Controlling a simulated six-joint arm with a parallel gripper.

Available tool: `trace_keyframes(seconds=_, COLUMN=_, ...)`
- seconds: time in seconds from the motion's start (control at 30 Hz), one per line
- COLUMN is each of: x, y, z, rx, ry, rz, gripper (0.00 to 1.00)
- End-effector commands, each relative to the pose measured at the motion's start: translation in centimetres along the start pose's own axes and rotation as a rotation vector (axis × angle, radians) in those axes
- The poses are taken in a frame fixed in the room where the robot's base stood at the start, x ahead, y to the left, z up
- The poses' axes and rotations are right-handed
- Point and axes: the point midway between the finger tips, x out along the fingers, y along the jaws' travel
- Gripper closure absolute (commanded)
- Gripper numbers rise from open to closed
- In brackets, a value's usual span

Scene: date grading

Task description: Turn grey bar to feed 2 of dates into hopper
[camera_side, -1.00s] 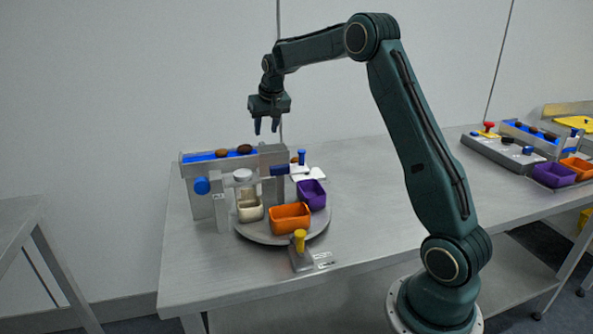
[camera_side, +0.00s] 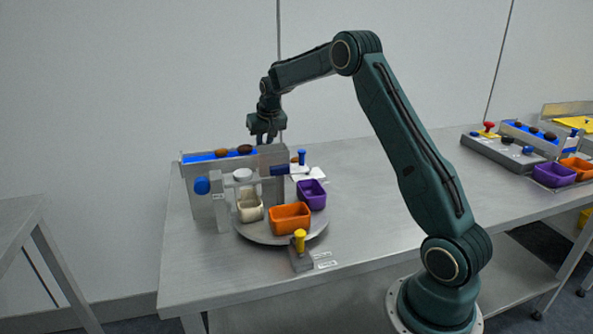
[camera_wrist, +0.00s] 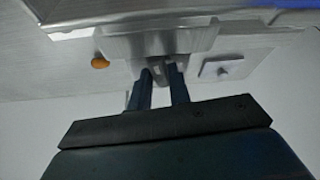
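A grey feeder (camera_side: 207,205) with a blue strip (camera_side: 195,158) on top stands at the table's left. Two brown dates (camera_side: 222,153) (camera_side: 245,149) are on the strip. A grey block (camera_side: 272,158) stands at its right end. My gripper (camera_side: 264,141) points down just above and behind that block. In the wrist view my gripper (camera_wrist: 158,72) has its two blue fingers apart, with a small grey bar (camera_wrist: 166,76) between or just beyond their tips. I cannot tell whether they touch it. No hopper is clearly identifiable.
A turntable (camera_side: 255,235) carries cream (camera_side: 250,207), orange (camera_side: 290,218) and purple (camera_side: 313,194) bins. A yellow-topped lever (camera_side: 299,240) stands in front. A blue knob (camera_side: 302,158) stands behind on a white plate.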

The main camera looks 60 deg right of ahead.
Motion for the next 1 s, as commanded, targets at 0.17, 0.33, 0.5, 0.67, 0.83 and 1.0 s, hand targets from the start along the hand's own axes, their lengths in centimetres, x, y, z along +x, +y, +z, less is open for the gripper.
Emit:
trace_keyframes(seconds=0.17, x=-0.03, y=0.0, z=0.0, rx=0.0, ry=0.0, rz=0.0, gripper=1.0)
trace_keyframes(seconds=0.33, x=-0.05, y=0.01, z=-0.01, rx=-0.007, ry=0.0, rz=-0.003, gripper=1.0)
trace_keyframes(seconds=0.5, x=-0.06, y=0.08, z=-0.01, rx=-0.036, ry=0.0, rz=-0.015, gripper=1.0)
trace_keyframes(seconds=0.67, x=-0.07, y=0.17, z=-0.02, rx=-0.098, ry=0.0, rz=-0.041, gripper=1.0)
trace_keyframes(seconds=0.83, x=-0.06, y=0.28, z=-0.04, rx=-0.201, ry=0.0, rz=-0.084, gripper=1.0)
trace_keyframes(seconds=1.0, x=-0.04, y=0.39, z=-0.07, rx=-0.336, ry=0.0, rz=-0.139, gripper=1.0)
